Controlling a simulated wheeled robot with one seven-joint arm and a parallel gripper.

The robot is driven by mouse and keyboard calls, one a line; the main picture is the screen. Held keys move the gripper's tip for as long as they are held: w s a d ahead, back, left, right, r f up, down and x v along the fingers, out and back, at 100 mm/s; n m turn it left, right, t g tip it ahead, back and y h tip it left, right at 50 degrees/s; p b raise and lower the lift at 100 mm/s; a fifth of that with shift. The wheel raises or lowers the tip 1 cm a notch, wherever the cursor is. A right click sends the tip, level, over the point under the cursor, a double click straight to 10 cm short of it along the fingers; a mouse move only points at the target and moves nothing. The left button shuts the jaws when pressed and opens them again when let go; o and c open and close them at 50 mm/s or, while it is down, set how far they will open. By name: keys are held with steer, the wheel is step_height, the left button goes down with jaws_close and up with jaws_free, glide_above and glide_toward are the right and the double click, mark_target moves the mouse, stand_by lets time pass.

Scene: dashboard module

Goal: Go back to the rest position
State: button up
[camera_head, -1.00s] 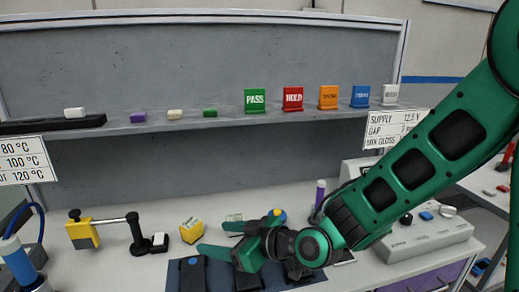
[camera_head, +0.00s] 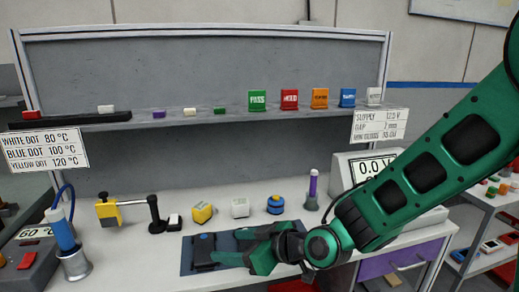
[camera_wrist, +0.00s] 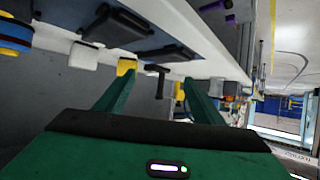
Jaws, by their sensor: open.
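My gripper (camera_head: 230,247) is over the front middle of the bench, above or beside the dark blue mat (camera_head: 192,240). Its green fingers point left in the head view. In the wrist view my gripper (camera_wrist: 157,80) shows two fingers spread apart with nothing held between them. A black post of the yellow-armed stand (camera_wrist: 162,78) shows beyond the gap, apart from the fingers. My green arm comes in from the right and hides part of the bench and the display box (camera_head: 362,168).
Yellow (camera_head: 202,212), white (camera_head: 240,208) and blue (camera_head: 275,204) blocks stand behind the mat. A purple-topped cylinder (camera_head: 312,188) is farther right. The shelf (camera_head: 225,122) above holds coloured tags.

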steer(key=d+m+h, duration=0.1)
steer(key=d, duration=0.5)
steer(key=w+d+f+m+h, duration=0.1)
steer(key=d+h, duration=0.1)
steer(key=d, duration=0.4)
steer(key=w+d+m+h, duration=0.1)
steer(key=d+h, duration=0.1)
steer(key=d, duration=0.3)
steer(key=shift+d+f, duration=0.4)
steer(key=s+d+m+g+h, duration=0.1)
steer(key=s+d+m+h, duration=0.1)
steer(key=d, duration=0.6)
steer(key=s+d+m+g+h, duration=0.1)
steer(key=s+d+m+h, duration=0.15)
steer(key=d, duration=0.45)
steer(key=s+d+r+m+g, duration=0.1)
steer(key=s+d+m, duration=0.4)
steer(key=s, duration=0.5)
steer(key=s+d+r+m+g, duration=0.2)
steer(key=s+d+m+g, duration=0.2)
steer(key=s+d, duration=0.5)
steer(key=shift+s+d+m+h, duration=0.25)
steer(key=shift+s+m+h, duration=0.25)
steer(key=shift+s, duration=0.35)
steer(key=shift+r, duration=0.1)
